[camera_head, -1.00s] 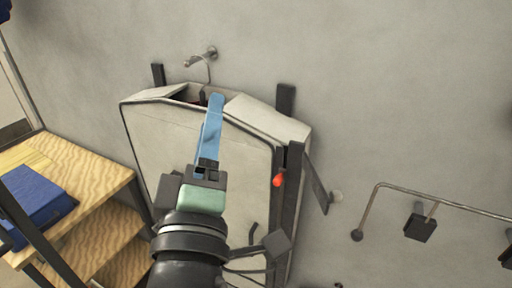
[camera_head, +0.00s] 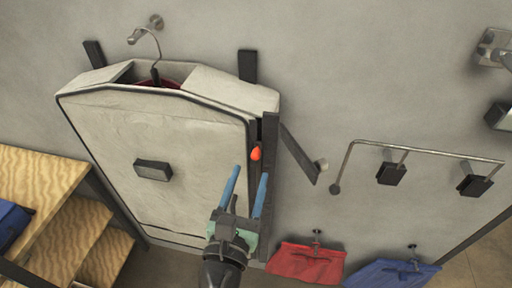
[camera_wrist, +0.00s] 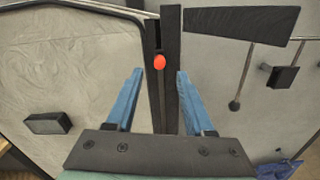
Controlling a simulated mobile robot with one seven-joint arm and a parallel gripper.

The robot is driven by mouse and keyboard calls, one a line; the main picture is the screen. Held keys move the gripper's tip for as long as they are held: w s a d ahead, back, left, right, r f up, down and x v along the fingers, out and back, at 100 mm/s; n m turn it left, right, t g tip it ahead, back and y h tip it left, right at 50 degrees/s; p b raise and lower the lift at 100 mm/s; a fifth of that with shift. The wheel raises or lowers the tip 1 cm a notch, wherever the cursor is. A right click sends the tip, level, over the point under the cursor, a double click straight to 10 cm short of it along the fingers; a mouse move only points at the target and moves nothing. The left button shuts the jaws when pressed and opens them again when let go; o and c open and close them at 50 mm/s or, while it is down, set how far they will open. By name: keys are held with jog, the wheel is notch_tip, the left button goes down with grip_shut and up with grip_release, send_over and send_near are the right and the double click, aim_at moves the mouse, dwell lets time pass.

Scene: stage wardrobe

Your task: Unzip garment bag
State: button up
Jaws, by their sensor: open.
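The pale grey garment bag (camera_head: 110,120) hangs on a hanger from a wall hook, with a dark edge around its front. An orange-red knob (camera_head: 255,153), which looks like the zipper pull, sits near the top of a dark vertical strip on the bag's right side. My gripper (camera_head: 247,172) is open and empty, its two blue fingers pointing up just below the knob. In the wrist view the knob (camera_wrist: 159,62) shows beyond and between the fingertips (camera_wrist: 159,75), apart from both. The hanger's lower part is hidden inside the bag.
A dark flap (camera_head: 300,155) sticks out right of the strip. A wall rail (camera_head: 430,149) with dark blocks is further right. Red (camera_head: 306,262) and blue (camera_head: 393,274) cloths hang low. Wooden shelves (camera_head: 75,235) stand at left.

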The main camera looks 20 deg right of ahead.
aim_at(255, 159)
jog(key=p+x, duration=0.1)
jog(key=x, duration=0.6)
grip_shut()
dwell(1.3)
